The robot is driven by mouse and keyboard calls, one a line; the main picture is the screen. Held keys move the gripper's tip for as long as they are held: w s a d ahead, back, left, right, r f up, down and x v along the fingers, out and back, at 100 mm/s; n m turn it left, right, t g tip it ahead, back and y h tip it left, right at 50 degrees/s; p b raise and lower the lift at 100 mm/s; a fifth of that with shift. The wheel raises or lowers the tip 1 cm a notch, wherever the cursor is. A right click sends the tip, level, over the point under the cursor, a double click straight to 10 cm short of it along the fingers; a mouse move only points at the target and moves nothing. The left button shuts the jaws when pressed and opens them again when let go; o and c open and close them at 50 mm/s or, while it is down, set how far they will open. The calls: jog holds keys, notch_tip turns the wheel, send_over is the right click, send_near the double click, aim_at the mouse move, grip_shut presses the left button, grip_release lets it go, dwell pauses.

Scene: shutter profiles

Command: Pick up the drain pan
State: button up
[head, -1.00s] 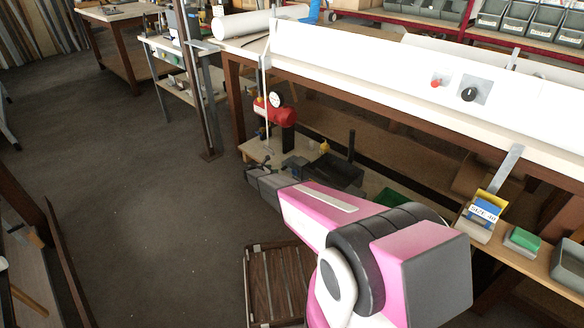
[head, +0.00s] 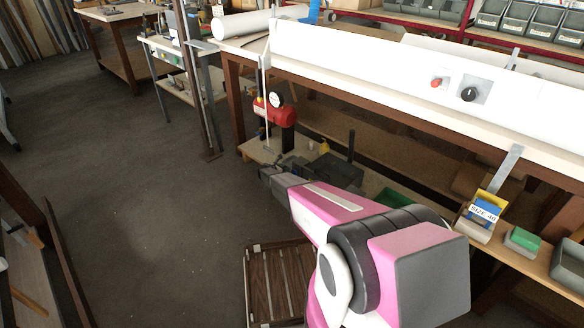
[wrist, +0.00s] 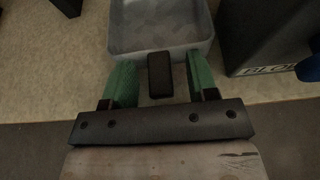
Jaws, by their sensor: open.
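The drain pan appears to be the grey, shallow, open tray (wrist: 160,40) at the top of the wrist view, on a pale board. A dark block (wrist: 160,75), perhaps its handle, sticks out from its near side. My gripper (wrist: 160,78) is open, with one green finger on each side of the dark block and gaps between. The fingertips are close to the pan's near wall; I cannot tell if they touch it. In the head view my gripper (head: 268,174) is small over the lower shelf, and the pan cannot be made out clearly.
A dark box with white lettering (wrist: 270,35) stands close right of the pan. A red tank with a gauge (head: 276,112) is behind on the lower shelf. The long white bench (head: 400,75) overhangs the shelf. A slatted brown panel (head: 275,285) is on the floor.

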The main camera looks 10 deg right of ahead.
grip_shut()
jog(key=shift+r, duration=0.35)
dwell(0.3)
